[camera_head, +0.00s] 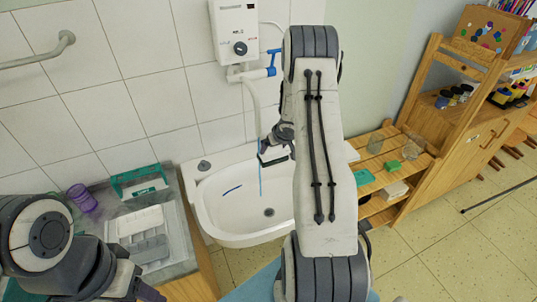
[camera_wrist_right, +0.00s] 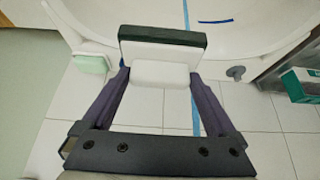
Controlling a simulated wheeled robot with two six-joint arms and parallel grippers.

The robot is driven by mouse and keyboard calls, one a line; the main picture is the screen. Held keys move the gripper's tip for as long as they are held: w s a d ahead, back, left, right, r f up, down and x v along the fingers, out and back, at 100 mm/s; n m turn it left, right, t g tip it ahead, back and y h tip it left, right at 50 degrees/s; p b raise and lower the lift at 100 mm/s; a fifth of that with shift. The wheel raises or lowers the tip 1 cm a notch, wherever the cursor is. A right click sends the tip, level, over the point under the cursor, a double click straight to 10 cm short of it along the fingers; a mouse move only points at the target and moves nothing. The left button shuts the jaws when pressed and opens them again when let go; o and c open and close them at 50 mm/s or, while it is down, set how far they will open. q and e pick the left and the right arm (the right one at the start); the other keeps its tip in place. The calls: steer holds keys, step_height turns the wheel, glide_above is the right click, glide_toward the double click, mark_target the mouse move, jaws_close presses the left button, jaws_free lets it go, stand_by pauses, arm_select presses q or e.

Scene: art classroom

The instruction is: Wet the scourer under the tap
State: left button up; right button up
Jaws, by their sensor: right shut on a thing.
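The scourer (camera_wrist_right: 160,60) is a white block with a dark green layer, held between both fingers of my right gripper (camera_wrist_right: 160,88). In the head view my right gripper (camera_head: 272,152) is shut on it over the washbasin, beside the thin blue water stream (camera_head: 261,181). The tap (camera_head: 257,73) has a blue lever and a pale spout running down the wall. In the right wrist view the scourer covers part of the stream; I cannot tell whether they touch. My left gripper (camera_head: 150,292) is barely visible at the bottom edge.
The white washbasin (camera_head: 225,228) has a blue streak inside. On its left, a counter carries a purple glass (camera_head: 82,197), a green box (camera_head: 140,180) and a grey tray (camera_head: 148,248). A wooden shelf (camera_head: 405,183) stands right. My right arm hides the basin's right side.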

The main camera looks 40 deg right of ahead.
steer(key=shift+s+d+b, duration=0.2)
steer(key=shift+s+b, duration=0.45)
steer(key=shift+s, duration=0.8)
steer(key=s, duration=0.1)
steer(key=s+b, duration=0.1)
steer(key=s, duration=0.1)
steer(key=shift+d, duration=0.2)
steer(key=s+r+p, duration=0.3)
steer(key=s+r, duration=0.1)
steer(key=shift+s+d, duration=0.3)
steer(key=shift+s, duration=0.1)
stand_by(0.5)
